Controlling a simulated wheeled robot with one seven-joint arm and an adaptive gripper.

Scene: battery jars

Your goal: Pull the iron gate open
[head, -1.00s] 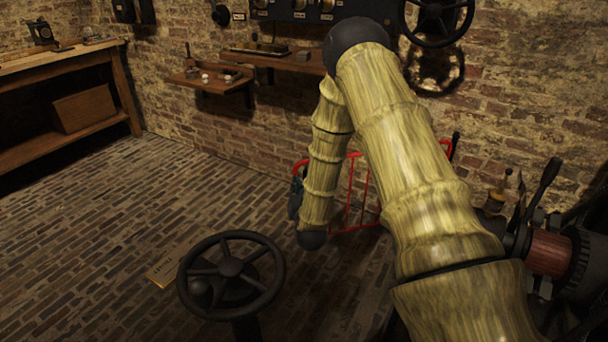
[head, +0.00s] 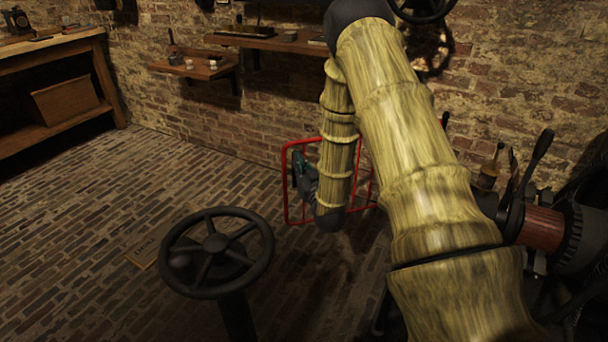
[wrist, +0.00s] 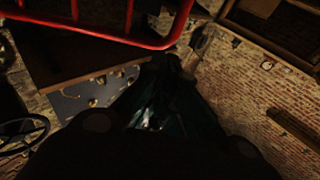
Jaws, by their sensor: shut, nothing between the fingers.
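The iron gate is a red frame with thin upright bars (head: 286,200), low against the brick wall in the middle of the head view. My arm covers much of its right part. In the wrist view its red bars (wrist: 100,38) cross the upper left. My gripper (head: 298,168) is beside my forearm and overlaps the gate's left part in the head view. In the wrist view my dark gripper (wrist: 172,68) points up the picture, its fingers together and empty, just below the red rail. I cannot tell whether it touches the gate.
A black handwheel (head: 216,252) on a post stands in front, left of my arm. Wall shelves (head: 195,68) hang behind. A wooden workbench (head: 60,48) is at left, levers (head: 535,160) at right. The brick floor at left is mostly clear.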

